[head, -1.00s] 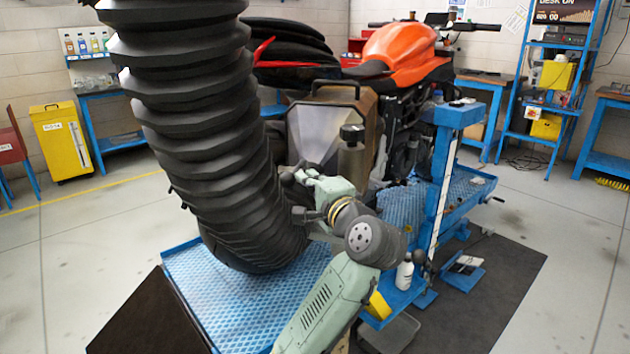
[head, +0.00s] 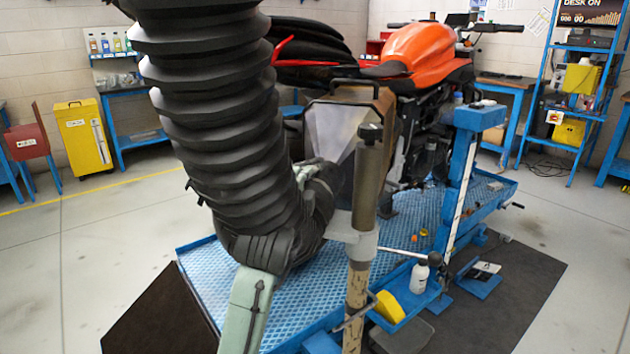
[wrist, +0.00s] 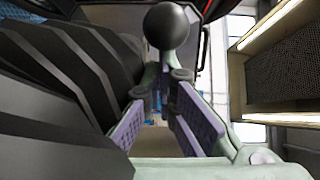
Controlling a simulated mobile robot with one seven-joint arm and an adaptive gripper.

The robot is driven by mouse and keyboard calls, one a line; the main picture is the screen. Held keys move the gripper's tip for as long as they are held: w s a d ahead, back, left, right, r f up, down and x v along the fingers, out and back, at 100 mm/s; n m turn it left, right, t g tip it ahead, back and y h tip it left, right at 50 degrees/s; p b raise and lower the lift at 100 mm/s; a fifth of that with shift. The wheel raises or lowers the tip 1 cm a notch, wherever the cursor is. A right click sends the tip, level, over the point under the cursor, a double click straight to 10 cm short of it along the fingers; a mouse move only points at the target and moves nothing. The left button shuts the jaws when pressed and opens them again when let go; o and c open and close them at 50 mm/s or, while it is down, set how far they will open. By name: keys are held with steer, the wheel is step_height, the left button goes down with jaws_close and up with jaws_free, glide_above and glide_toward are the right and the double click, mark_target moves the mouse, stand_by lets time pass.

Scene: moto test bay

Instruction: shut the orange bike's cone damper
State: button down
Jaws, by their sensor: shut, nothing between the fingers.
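The orange bike (head: 415,55) stands on the blue lift at the back. A grey cone-shaped hood (head: 333,135) in a brown frame is at its near end, partly hidden by the black hose (head: 210,110) and a post. I cannot make out the damper's position. In the wrist view a dark ball knob (wrist: 172,25) shows just above and beyond the tips of my gripper (wrist: 158,85); whether they touch is unclear. My gripper is shut and empty.
The thick ribbed hose fills the left of the wrist view, close to my fingers. A brown post (head: 367,185) with a grey collar stands before the hood. The blue lift deck (head: 205,280) has bare room.

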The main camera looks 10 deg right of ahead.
steer(key=shift+w+a+f+m+h+b, duration=0.15)
steer(key=shift+w+a+m+h+b, duration=0.25)
steer(key=shift+w+a+b, duration=0.7)
steer(key=shift+w+a+m+g+h, duration=0.2)
steer(key=shift+w+m+g+h, duration=0.1)
steer(key=shift+w+g+h, duration=0.25)
steer(key=w+m+g+h+b, duration=0.1)
steer(key=h, duration=0.1)
steer(key=w+m+g+h+b, duration=0.1)
steer(key=m+g+h+b, duration=0.1)
steer(key=shift+w+a+m+g, duration=0.25)
steer(key=shift+w+a+m, duration=0.05)
steer(key=shift+a, duration=0.05)
steer(key=shift+w+h, duration=0.25)
steer(key=shift+h, duration=0.1)
steer(key=shift+w+b, duration=0.65)
steer(key=shift+w, duration=0.05)
steer(key=shift+w+r, duration=0.2)
steer(key=shift+w, duration=0.05)
steer(key=shift+w+r, duration=0.1)
steer(key=shift+d+b, duration=0.1)
steer(key=shift+b, duration=0.2)
